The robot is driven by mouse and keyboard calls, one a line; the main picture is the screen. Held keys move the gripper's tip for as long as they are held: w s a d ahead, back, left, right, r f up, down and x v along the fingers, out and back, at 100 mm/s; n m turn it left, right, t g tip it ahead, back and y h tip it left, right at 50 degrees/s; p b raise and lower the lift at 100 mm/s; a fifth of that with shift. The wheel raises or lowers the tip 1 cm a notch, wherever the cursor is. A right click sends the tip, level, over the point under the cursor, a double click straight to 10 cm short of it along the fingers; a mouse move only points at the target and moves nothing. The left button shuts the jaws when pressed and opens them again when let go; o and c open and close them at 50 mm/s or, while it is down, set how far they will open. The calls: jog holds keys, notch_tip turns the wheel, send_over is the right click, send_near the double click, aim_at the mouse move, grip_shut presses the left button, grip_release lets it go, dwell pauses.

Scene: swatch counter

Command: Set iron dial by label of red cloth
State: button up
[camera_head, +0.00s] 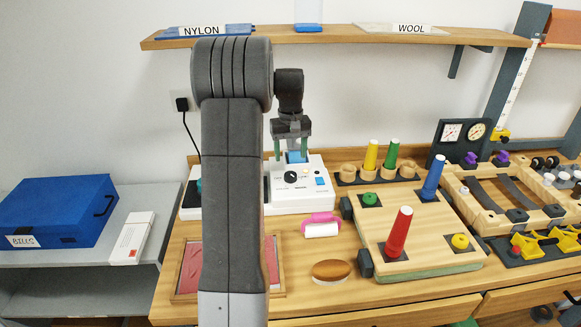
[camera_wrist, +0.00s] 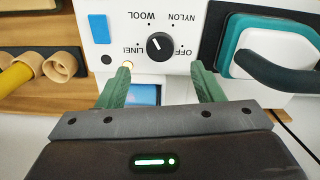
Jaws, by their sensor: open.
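The iron dial (camera_wrist: 160,45) is a black round knob on a white control panel (camera_wrist: 120,20). LINEN, WOOL, NYLON and OFF are printed around it. A small white mark shows on its upper-left side in the wrist view; its exact setting is hard to tell. The dial also shows in the head view (camera_head: 290,176). My gripper (camera_wrist: 161,72) has its two green fingers apart, short of the dial and empty; it also shows above the panel in the head view (camera_head: 291,152). The red cloth (camera_head: 190,270) lies in a wooden tray, partly behind my arm; no label shows on it.
The teal iron (camera_wrist: 275,50) stands beside the panel. A blue cloth labelled NYLON (camera_head: 202,30) and a pale one labelled WOOL (camera_head: 411,28) lie on the shelf. A pink item (camera_head: 320,219), a brush (camera_head: 332,270) and a peg board (camera_head: 440,232) are to the right.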

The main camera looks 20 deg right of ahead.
aim_at(290, 174)
jog(key=shift+r, duration=2.4)
jog(key=shift+f, duration=0.1)
notch_tip(290, 174, down, 12)
jog(key=shift+p, duration=0.55)
jog(key=shift+r, duration=0.2)
